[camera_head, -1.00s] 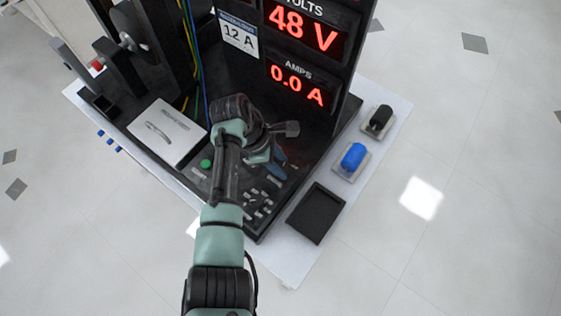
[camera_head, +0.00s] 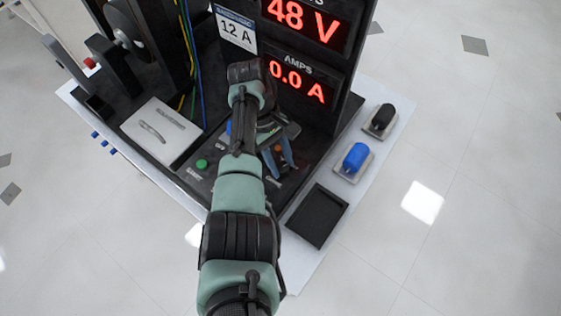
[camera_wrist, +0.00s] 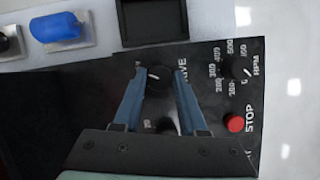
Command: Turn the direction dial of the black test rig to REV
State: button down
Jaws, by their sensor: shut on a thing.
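The black test rig (camera_head: 325,150) stands on a pale base with its control panel at the front. In the wrist view a round black dial (camera_wrist: 160,76) with a white pointer line sits on the panel between my fingertips. Lettering beside it is partly hidden; "IVE" shows. I cannot read FWD or REV. My gripper (camera_wrist: 160,80) has its two blue fingers on either side of the dial, shut on it. In the head view my gripper (camera_head: 284,160) is over the panel's right part, and my arm hides much of the panel.
An RPM dial (camera_wrist: 241,70) and a red STOP button (camera_wrist: 236,124) are right of the gripped dial. A black tray (camera_head: 317,215), a blue-handled part (camera_head: 355,157) and a black-handled part (camera_head: 381,118) lie right of the rig. A green button (camera_head: 202,164) is left of my arm.

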jog(key=shift+m, duration=0.4)
jog(key=shift+c, duration=2.3)
grip_release()
jog(key=v, duration=1.3)
jog(key=shift+p, duration=0.35)
jog(key=shift+w+d, duration=0.1)
